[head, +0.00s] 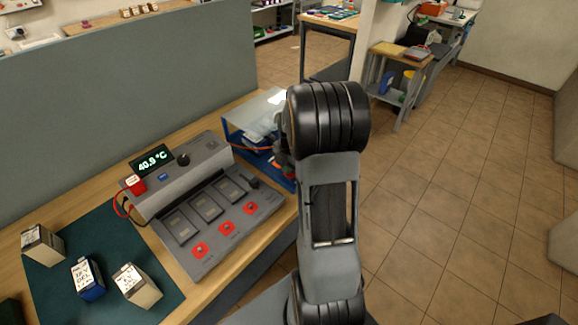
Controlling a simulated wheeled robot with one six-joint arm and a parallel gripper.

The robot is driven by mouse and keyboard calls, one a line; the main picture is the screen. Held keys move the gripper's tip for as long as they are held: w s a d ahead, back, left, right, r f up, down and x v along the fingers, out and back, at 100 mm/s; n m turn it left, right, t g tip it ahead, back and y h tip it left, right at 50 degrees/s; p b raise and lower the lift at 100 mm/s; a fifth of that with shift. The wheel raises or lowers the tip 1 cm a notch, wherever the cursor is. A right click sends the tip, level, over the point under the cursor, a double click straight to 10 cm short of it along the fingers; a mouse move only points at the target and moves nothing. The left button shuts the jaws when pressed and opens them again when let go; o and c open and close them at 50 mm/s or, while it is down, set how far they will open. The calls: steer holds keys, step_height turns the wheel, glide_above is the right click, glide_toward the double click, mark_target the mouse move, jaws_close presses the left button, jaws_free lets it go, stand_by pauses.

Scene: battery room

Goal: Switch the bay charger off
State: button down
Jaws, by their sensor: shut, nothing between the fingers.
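The bay charger (185,185) is a grey sloped console on the wooden bench, left of my arm. Its raised display (152,161) reads 40.9 °C. A black knob (183,160) and a small blue part (163,177) sit on its upper ledge. A red block (135,184) with cables is at its left end. Three dark bays (206,207) lie on the front slope, each with a red square (227,228) below. A small dark part (252,183) shows at the right end; I cannot tell its setting. My arm's end is hidden behind its links, so the fingers do not show.
Several labelled battery blocks (88,279) stand on a dark green mat (58,305) at the lower left. A blue tray (236,138) with a clear cover lies beyond the charger, partly behind my arm. A grey-green partition (120,95) backs the bench. Tiled floor (450,200) is open at right.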

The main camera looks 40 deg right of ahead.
steer(key=shift+s+d, duration=0.2)
steer(key=shift+s, duration=0.6)
steer(key=shift+w+r, duration=0.1)
steer(key=shift+r, duration=0.25)
step_height(320, 180, up, 13)
steer(key=s+p, duration=0.1)
steer(key=shift+s+d+p, duration=0.15)
steer(key=shift+s+p, duration=0.25)
steer(key=shift+r, duration=0.1)
